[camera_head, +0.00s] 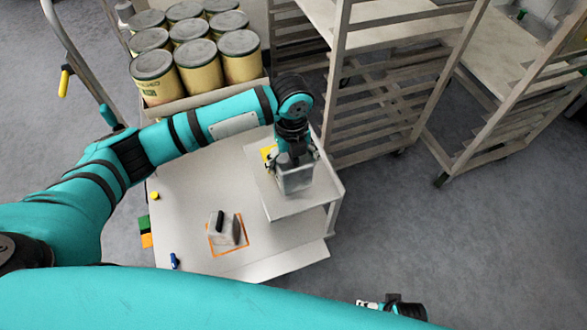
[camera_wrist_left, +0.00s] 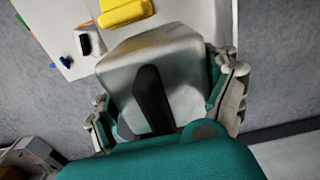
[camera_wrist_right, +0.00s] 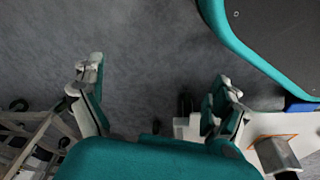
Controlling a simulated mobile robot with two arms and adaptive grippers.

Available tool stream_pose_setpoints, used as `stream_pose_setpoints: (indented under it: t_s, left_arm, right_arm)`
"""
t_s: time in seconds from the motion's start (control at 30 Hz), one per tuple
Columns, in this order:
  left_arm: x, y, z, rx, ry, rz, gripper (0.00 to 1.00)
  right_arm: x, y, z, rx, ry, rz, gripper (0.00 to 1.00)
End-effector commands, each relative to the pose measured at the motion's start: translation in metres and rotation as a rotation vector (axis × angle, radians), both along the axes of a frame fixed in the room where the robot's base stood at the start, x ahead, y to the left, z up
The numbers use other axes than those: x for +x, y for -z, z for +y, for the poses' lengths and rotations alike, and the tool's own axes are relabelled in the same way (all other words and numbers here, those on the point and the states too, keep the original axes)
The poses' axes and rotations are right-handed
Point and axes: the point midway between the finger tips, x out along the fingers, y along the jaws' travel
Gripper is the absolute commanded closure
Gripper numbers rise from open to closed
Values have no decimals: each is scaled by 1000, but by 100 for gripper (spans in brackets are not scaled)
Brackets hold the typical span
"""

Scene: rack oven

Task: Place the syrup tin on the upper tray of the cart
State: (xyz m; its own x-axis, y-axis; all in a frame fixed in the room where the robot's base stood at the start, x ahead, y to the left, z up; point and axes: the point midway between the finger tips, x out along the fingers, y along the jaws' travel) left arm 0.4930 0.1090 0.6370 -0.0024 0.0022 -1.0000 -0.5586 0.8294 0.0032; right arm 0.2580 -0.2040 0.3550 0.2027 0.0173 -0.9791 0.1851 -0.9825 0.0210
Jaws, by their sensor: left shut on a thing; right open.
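A grey metallic tin (camera_head: 297,181) with a dark strip on top is held in my left gripper (camera_head: 295,160). In the left wrist view the tin (camera_wrist_left: 185,65) fills the space between the fingers (camera_wrist_left: 165,105). It is over the small pale upper tray (camera_head: 292,208) of the cart; I cannot tell whether it touches the tray. My right gripper (camera_head: 395,307) is at the bottom edge of the head view. In the right wrist view its fingers (camera_wrist_right: 158,100) are apart with nothing between them, above the floor.
A yellow item (camera_head: 268,153) lies beside the held tin on the upper tray. A pale box with a dark handle (camera_head: 222,229) stands inside an orange outline on the lower surface (camera_head: 185,190). Several yellow cans (camera_head: 199,77) stand behind. Tall racks (camera_head: 400,80) stand at the right.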

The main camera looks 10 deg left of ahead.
Motion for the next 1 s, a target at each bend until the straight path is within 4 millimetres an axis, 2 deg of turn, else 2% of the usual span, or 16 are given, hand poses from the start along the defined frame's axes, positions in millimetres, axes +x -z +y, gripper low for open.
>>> stream_pose_setpoints:
  t_s: [0.1, 0.33, 0.73, 0.77, 0.87, 1.0]
  left_arm:
    - [5, 3, -4, 0, 1, 0, 61]
    - [4, 33, -3, 1, 0, 0, 61]
    - [4, 37, -3, 1, 0, -1, 61]
    - [4, 38, -3, 1, 0, 0, 14]
    - [4, 38, -3, 1, 0, 0, 1]
    - [4, 38, -3, 1, 0, 0, 0]
  right_arm:
    - [2, -4, 0, 0, 1, -2, 0]
    - [13, -27, 2, 2, 3, -19, 0]
    - [14, -31, 1, 1, 3, -17, 0]
    - [13, -30, 1, 1, 3, -16, 0]
    - [13, -30, 2, 1, 3, -16, 0]
    - [13, -30, 2, 1, 3, -16, 0]
